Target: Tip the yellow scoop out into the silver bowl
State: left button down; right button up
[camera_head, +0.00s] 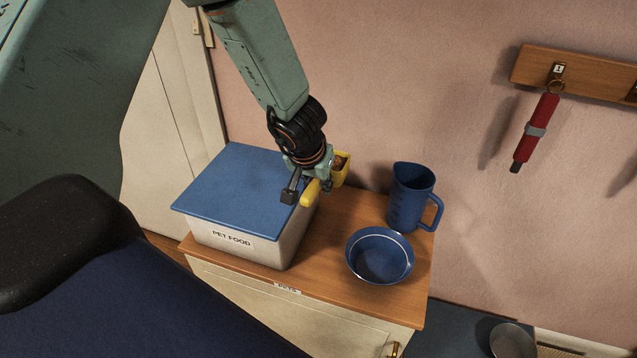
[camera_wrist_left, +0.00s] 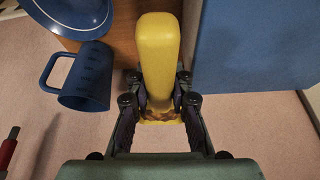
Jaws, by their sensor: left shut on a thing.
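My left gripper (camera_head: 307,187) is shut on the handle of the yellow scoop (camera_head: 311,193), above the right edge of the pet food bin. Brown pieces show in the scoop's cup, which is partly hidden behind the gripper. In the left wrist view the yellow handle (camera_wrist_left: 158,55) stands between the fingers (camera_wrist_left: 158,88), with brown pieces near its lower end. A round silver-grey bowl (camera_head: 512,341) sits low at the bottom right, cut off by the picture edge. It is well apart from the scoop. My right gripper is not in view.
The bin (camera_head: 235,246) with a blue lid (camera_head: 240,190) stands on a wooden cabinet top (camera_head: 335,275). A blue bowl (camera_head: 380,258) and blue jug (camera_head: 411,198) stand to its right. A red tool (camera_head: 535,133) hangs on the wall rack.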

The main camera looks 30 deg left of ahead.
pick_arm(q)
jog(key=shift+s+d+f+m+b, duration=0.1)
jog(key=shift+d+f+m+b, duration=0.2)
jog(key=shift+d+b, duration=0.15)
jog(key=s+d+f+m+h+b, duration=0.3)
jog(key=s+d+f+m+b, duration=0.2)
jog(key=d+b, duration=0.7)
jog(key=shift+s+d+f+m+g+b, duration=0.15)
jog(key=shift+s+m+g+b, duration=0.2)
jog(key=shift+s+m, duration=1.3)
